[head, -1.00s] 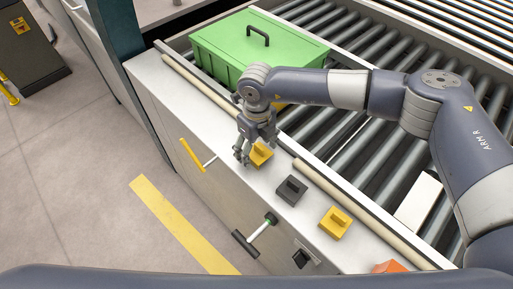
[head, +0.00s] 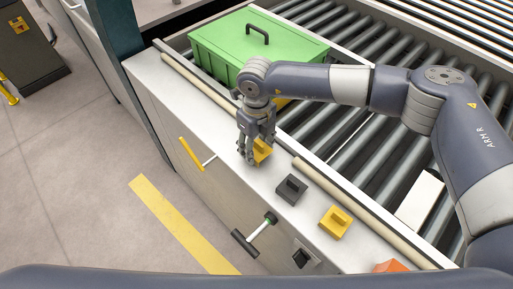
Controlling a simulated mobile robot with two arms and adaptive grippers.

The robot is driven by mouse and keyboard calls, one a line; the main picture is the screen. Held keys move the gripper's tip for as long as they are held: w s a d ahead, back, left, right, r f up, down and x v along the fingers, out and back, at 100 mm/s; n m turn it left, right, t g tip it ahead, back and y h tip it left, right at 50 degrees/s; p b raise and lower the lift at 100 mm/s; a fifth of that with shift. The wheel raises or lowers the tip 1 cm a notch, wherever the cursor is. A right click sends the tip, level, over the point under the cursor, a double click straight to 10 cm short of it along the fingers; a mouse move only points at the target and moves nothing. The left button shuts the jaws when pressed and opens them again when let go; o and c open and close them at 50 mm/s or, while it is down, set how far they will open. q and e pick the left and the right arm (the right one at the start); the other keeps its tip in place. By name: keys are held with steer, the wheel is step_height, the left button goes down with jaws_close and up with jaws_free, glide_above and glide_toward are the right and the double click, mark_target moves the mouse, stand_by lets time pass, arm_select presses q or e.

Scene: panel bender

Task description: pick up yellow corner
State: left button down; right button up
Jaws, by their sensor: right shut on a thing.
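A yellow corner piece (head: 263,153) sits on the pale ledge, partly hidden by my right gripper. My right gripper (head: 253,158) points down over it and is shut on it. I cannot tell whether the piece still touches the ledge. A second yellow piece (head: 334,223) with a raised grip lies farther along the ledge, lower right. A dark grey piece (head: 291,190) lies between the two. My left gripper is out of view.
A green box (head: 225,58) with a black handle stands on the roller conveyor (head: 365,150) behind the ledge. An orange piece (head: 389,267) shows at the bottom right.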

step_height(320, 180, up, 2)
steer(key=shift+w+r+b, duration=0.1)
steer(key=shift+r+b, duration=0.05)
steer(key=shift+b, duration=0.9)
steer(key=s+r+b, duration=0.1)
steer(key=s+b, duration=0.4)
steer(key=s, duration=1.1)
steer(key=shift+s+r+b, duration=0.15)
steer(key=shift+r+b, duration=0.2)
steer(key=shift+r, duration=0.05)
